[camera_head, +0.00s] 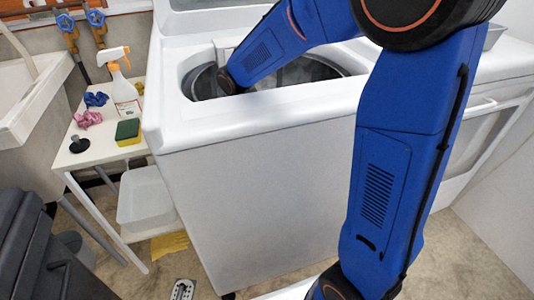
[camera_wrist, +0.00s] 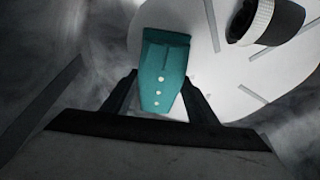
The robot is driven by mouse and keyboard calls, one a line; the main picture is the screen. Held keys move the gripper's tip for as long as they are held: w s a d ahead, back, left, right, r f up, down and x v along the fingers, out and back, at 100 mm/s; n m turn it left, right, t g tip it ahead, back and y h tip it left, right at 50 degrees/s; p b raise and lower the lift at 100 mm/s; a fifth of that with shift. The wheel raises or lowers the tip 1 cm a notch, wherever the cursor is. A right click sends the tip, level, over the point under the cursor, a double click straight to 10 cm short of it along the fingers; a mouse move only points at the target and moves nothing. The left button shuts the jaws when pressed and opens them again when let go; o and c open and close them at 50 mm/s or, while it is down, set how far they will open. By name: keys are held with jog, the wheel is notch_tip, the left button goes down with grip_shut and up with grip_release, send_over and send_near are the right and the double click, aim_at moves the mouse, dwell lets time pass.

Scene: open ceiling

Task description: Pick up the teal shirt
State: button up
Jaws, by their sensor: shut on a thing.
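The teal shirt (camera_wrist: 164,70) is small and folded, with pale buttons down its front. In the wrist view it lies between the two fingers of my gripper (camera_wrist: 160,98), which is shut on it. Behind it shows the pale inner floor of the washing machine (camera_head: 250,150). In the head view my arm reaches down into the open top of this white machine. The machine's rim and my arm hide my gripper and the shirt there.
The drum's agitator (camera_wrist: 262,22), dark with a white ring, stands at the upper right in the wrist view. A white side table (camera_head: 95,155) with a spray bottle (camera_head: 122,92) and sponge (camera_head: 128,132) stands left of the machine. Another white appliance (camera_head: 490,110) stands at the right.

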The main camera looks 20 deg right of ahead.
jog(key=shift+r, duration=0.1)
jog(key=shift+r, duration=0.35)
jog(key=shift+w+d+r, duration=0.1)
jog(key=shift+w+r, duration=0.1)
jog(key=w+d, duration=0.1)
jog(key=w, duration=0.2)
jog(key=shift+w+d, duration=0.15)
jog(key=shift+d, duration=0.25)
notch_tip(320, 180, up, 14)
jog(key=shift+f, duration=0.15)
